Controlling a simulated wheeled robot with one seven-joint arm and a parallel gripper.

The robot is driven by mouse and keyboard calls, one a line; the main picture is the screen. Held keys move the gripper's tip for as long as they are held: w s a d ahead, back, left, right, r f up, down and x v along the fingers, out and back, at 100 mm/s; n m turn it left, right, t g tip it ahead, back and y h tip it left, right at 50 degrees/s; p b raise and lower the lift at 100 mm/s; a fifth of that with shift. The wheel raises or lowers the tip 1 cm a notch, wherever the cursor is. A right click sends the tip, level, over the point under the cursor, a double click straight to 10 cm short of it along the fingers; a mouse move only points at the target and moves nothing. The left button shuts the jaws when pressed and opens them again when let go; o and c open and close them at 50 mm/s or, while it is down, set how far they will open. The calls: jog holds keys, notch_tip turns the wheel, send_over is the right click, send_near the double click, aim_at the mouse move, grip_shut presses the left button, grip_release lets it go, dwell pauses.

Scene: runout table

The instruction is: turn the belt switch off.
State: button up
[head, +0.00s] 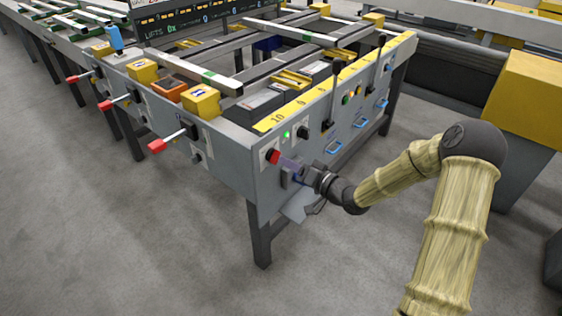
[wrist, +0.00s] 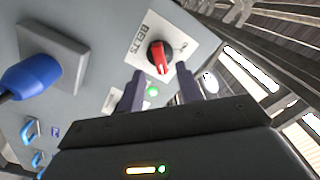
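The belt switch is a red knob with a dark base (wrist: 158,57) on a white plate marked BELTS (wrist: 136,40). In the head view the red knob (head: 273,156) sits low on the near end of the grey panel (head: 262,180). My gripper (wrist: 160,72) is open, its two dark purple fingers apart with nothing between them. In the wrist view the knob shows just beyond and between the fingertips. In the head view my gripper (head: 291,165) is just right of the knob. I cannot tell whether a finger touches it.
A blue-ended handle on a grey plate (wrist: 52,58) is left in the wrist view. Red-tipped levers (head: 158,145) stick out along the left side. The floor in front is clear.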

aim_at(274, 157)
jog(key=x, duration=0.4)
jog(key=shift+d, duration=0.1)
grip_shut()
